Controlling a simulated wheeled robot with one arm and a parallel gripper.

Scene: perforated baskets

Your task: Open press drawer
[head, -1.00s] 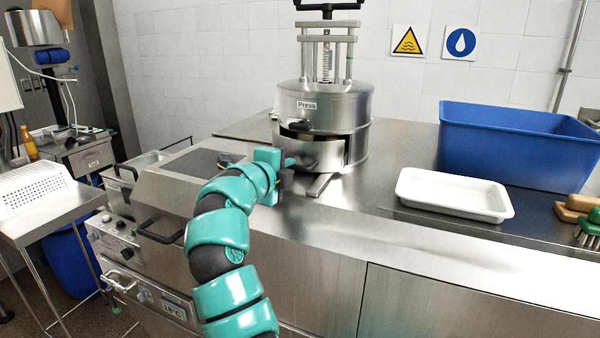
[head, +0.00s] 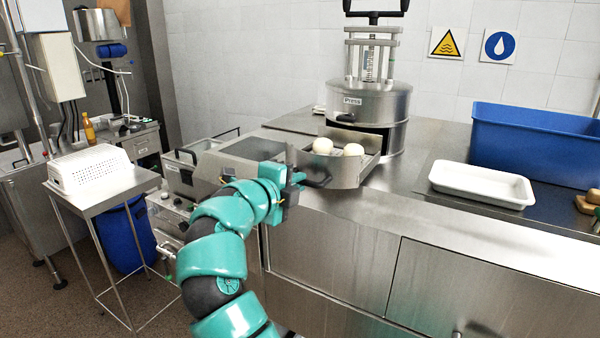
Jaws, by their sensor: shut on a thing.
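The press (head: 385,105) is a round steel cylinder with a "Press" label and a screw frame on top, standing on the steel counter. Its drawer (head: 335,174) is pulled out toward the front left. Two round white balls (head: 323,146) lie in the drawer. My gripper (head: 293,181) is at the drawer's front and shut on the dark drawer handle (head: 318,181). The fingertips are small and partly hidden by my teal wrist.
A white tray (head: 482,185) and a blue bin (head: 535,142) stand to the right on the counter. A white perforated basket (head: 90,169) sits on a small steel table at left. The counter front edge lies below the drawer.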

